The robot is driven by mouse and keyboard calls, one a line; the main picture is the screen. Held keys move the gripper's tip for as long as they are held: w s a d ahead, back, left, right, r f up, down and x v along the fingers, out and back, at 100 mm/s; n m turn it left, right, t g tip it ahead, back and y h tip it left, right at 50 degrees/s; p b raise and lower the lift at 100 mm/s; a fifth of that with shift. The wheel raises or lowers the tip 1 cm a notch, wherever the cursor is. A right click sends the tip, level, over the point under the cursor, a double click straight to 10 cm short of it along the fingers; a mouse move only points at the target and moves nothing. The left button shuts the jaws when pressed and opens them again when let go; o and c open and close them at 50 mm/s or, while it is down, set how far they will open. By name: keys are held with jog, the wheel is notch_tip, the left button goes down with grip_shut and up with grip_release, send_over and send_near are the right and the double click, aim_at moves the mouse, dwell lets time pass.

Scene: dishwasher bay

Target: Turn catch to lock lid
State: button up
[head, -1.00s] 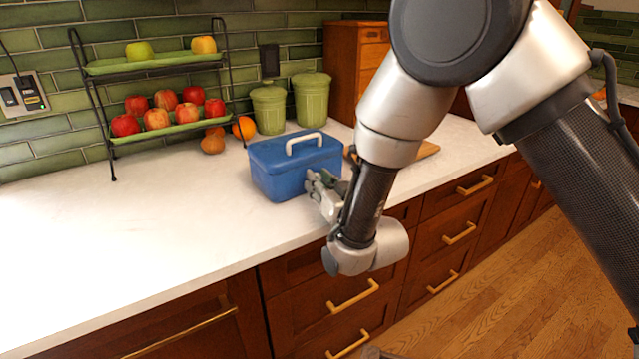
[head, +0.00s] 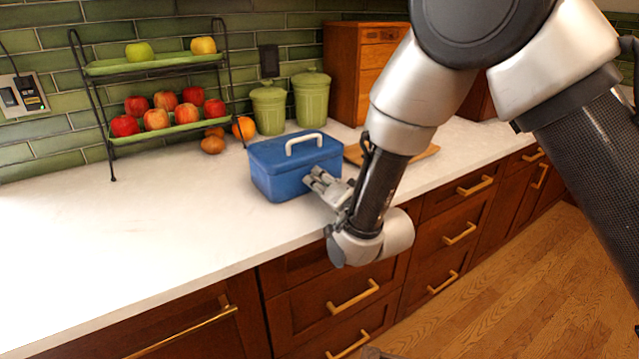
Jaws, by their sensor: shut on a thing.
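A blue box (head: 275,178) with a lid (head: 268,154) and a white handle (head: 305,139) stands on the white counter. The lid looks down on the box. My gripper (head: 313,178) is at the front face of the box, toward its right side, with its fingertips against it. It is shut on the catch, which the fingers hide. I cannot see how far the catch is turned.
A two-tier rack (head: 150,65) with apples stands at the back left. Two green canisters (head: 311,98), a wooden cabinet (head: 362,65) and a wooden board (head: 424,152) are behind and right of the box. The counter (head: 120,230) is clear at the left.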

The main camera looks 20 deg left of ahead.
jog(key=m, duration=0.4)
jog(key=shift+d+g, duration=0.1)
jog(key=shift+g, duration=0.3)
jog(key=m, duration=0.3)
jog(key=shift+w+m+g, duration=0.1)
jog(key=shift+m+g, duration=0.2)
jog(key=shift+m, duration=0.1)
jog(key=o, duration=1)
jog(key=shift+y, duration=0.3)
jog(key=shift+o, duration=0.2)
jog(key=v, duration=0.7)
jog(key=shift+d, duration=0.2)
